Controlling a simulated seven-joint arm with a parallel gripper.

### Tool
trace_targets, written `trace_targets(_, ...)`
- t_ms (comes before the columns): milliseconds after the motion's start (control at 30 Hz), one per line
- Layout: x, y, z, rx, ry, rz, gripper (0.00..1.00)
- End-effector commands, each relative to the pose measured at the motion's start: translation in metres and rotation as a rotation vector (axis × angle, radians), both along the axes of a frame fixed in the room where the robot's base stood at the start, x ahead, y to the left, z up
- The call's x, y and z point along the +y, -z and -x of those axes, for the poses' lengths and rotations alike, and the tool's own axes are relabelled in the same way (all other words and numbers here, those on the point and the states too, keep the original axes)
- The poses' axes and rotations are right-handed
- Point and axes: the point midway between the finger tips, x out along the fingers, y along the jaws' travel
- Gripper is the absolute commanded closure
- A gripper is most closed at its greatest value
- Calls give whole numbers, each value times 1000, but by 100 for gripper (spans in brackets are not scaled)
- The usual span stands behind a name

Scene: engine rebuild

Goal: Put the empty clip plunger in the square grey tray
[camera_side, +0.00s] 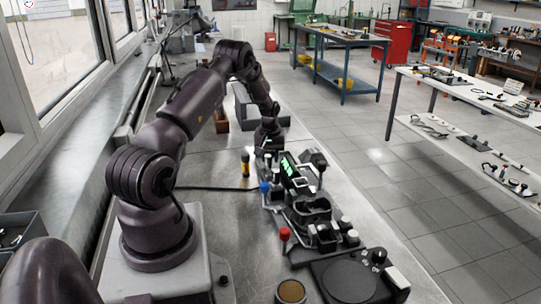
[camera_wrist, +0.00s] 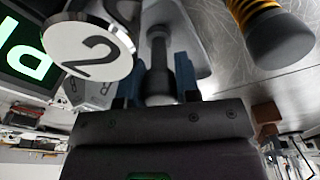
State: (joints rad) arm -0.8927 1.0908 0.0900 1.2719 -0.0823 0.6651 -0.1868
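A dark plunger-like part (camera_wrist: 158,68) with a wider collar stands between the two blue fingers of my gripper (camera_wrist: 160,88) in the wrist view. I cannot tell whether the fingers touch it, or whether it is the empty clip plunger. In the side view my gripper (camera_side: 268,142) is low at the far end of the black fixture, and its fingers are too small to read. A grey open box (camera_side: 258,108) stands behind the gripper; another grey bin (camera_side: 20,232) is at the left edge. I cannot tell which is the square grey tray.
A black fixture (camera_side: 315,225) with knobs and a lit green display (camera_side: 294,170) runs along the bench. A white disc marked 2 (camera_wrist: 88,48) is close to my gripper. A yellow-and-black handled tool (camera_side: 245,164) stands left of the fixture. A small brown box (camera_side: 221,122) is behind.

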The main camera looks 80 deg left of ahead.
Motion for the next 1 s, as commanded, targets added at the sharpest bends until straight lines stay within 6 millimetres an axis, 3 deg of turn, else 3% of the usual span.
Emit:
trace_targets(33,0,0,0,0,0,0,60)
trace_targets(100,0,0,0,0,0,0,44)
trace_targets(467,0,-6,0,0,0,-1,44)
trace_targets(1000,-11,-106,4,-2,0,-2,44)
